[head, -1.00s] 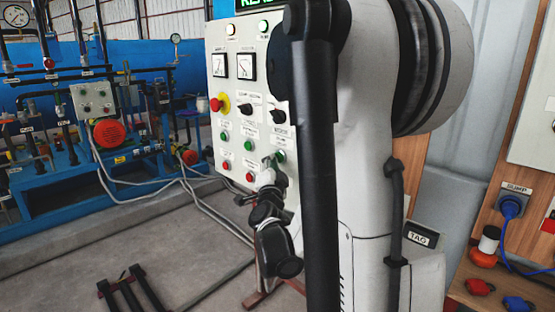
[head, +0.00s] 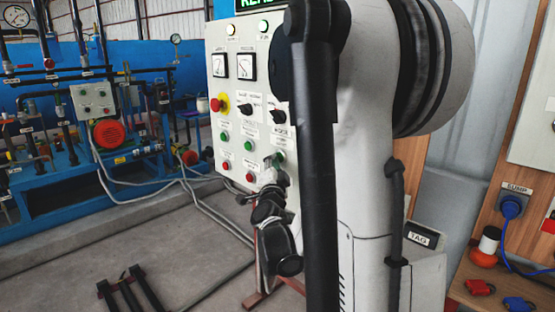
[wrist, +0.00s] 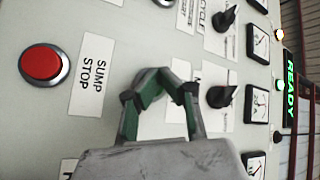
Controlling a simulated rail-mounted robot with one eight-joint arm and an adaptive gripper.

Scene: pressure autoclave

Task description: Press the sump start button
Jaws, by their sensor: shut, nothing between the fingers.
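The control panel (head: 232,125) has a row of green buttons above a row of red ones. The right-most green button (head: 279,157) is partly covered in the head view by the tip of my gripper (head: 273,164). In the wrist view, the red button (wrist: 44,63) labelled SUMP STOP (wrist: 92,74) is left of my gripper (wrist: 162,80). The fingers are together and empty, close to the panel face. A metal ring shows partly behind the fingertips; the button face there is hidden. I cannot tell whether the fingertips touch it.
A red emergency knob (head: 215,104), black selector knobs (head: 277,117) and dial gauges (head: 247,66) are on the same panel. A lit READY display (wrist: 290,85) is at the right in the wrist view. Cables lie on the floor. A board with a SUMP plug (head: 511,207) stands right.

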